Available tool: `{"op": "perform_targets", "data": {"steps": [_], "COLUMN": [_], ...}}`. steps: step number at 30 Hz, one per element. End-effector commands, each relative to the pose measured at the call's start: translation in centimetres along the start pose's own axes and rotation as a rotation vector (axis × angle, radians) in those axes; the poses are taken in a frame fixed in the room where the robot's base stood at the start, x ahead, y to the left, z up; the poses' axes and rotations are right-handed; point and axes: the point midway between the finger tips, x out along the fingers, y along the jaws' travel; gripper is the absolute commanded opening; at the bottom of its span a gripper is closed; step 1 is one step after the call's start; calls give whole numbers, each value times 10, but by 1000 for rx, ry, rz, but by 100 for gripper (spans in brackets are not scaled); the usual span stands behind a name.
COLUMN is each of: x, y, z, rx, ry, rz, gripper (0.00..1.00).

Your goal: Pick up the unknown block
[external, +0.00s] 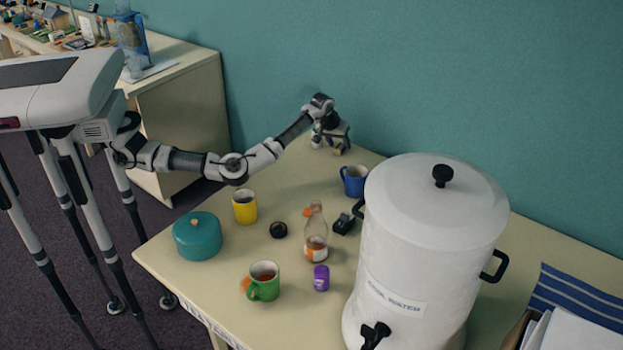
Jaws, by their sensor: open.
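My gripper (332,146) is open at the far end of the table (215,290), low near the teal wall. It is small and dark here, and I cannot make out anything between its fingers. No object is clearly recognisable as the unknown block. A small dark, blocky object (345,224) lies beside the big white urn, partly hidden by it. My gripper is apart from this object, farther back. A blue mug (354,180) stands to the right of and nearer than my gripper.
The white urn (430,240) fills the right of the table. A glass bottle (316,238), purple container (321,278), green mug (264,288), yellow mug (244,209), teal pot (198,240) and black round piece (278,230) stand around. The middle back is clear.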

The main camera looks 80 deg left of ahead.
Motion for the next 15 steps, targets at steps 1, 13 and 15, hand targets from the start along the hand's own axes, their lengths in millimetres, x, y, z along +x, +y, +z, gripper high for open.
{"op": "perform_targets", "data": {"steps": [1,13,15], "x": [3,3,3], "y": [0,0,0], "z": [0,0,0], "rx": [0,0,0], "ry": [0,0,0], "rz": [1,0,0], "gripper": [54,34,25]}}
